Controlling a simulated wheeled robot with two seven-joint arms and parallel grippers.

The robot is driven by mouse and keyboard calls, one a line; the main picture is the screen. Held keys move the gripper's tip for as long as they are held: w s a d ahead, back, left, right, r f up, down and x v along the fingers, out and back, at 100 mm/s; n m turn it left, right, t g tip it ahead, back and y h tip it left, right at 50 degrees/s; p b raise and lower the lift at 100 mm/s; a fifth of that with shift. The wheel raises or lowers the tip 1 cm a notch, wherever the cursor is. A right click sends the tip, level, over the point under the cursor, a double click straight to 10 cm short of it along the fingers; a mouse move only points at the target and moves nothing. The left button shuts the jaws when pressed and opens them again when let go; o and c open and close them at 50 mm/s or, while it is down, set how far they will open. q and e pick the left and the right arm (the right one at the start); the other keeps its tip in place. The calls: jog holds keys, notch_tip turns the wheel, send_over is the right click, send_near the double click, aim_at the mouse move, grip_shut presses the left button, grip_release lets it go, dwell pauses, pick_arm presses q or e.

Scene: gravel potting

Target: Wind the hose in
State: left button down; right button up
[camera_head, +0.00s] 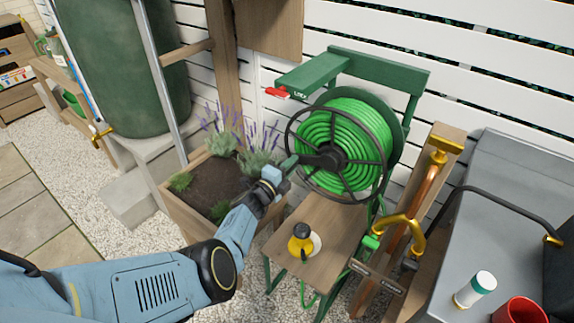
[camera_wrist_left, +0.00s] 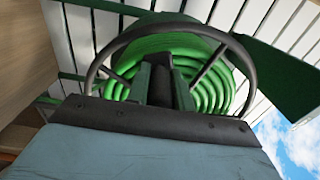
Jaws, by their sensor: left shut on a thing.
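The green hose (camera_head: 343,137) lies in many coils on the reel, behind the dark spoked wheel (camera_head: 291,122). The green reel frame (camera_head: 385,68) stands against the white fence. The crank handle (camera_head: 289,162) sticks out at the wheel's lower left. My left gripper (camera_head: 277,178) is shut on this handle. In the left wrist view the wheel's rim (camera_wrist_left: 103,58) and the coiled hose (camera_wrist_left: 205,85) show close ahead, with the dark crank (camera_wrist_left: 160,80) in the middle. My right gripper is not in view.
A lavender planter (camera_head: 172,207) stands left of the reel. A yellow-and-black bottle (camera_head: 301,242) stands on a wooden stand below it. A brass tap on a post (camera_head: 405,232) is to the right, beside a grey surface with a white-and-green canister (camera_head: 474,290) and a red cup (camera_head: 520,312).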

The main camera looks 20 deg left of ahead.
pick_arm(q)
jog(key=shift+s+a+f, duration=0.15)
jog(key=shift+a+f, duration=0.3)
jog(key=shift+f, duration=0.15)
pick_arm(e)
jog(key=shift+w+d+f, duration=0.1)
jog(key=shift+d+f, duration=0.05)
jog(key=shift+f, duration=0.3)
pick_arm(q)
jog(key=c, duration=1.3)
grip_release()
jog(key=shift+a, duration=0.15)
jog(key=shift+o, duration=0.3)
jog(key=shift+d+r, duration=0.15)
jog(key=shift+d, duration=0.2)
jog(key=shift+s+p, duration=0.2)
jog(key=shift+p, duration=0.1)
jog(key=shift+s+a+r+p, duration=0.15)
jog(key=shift+s+a+p, duration=0.1)
jog(key=shift+s+p, duration=0.2)
jog(key=p+v, duration=0.8)
jog(key=v, duration=0.4)
jog(key=shift+d+r, duration=0.15)
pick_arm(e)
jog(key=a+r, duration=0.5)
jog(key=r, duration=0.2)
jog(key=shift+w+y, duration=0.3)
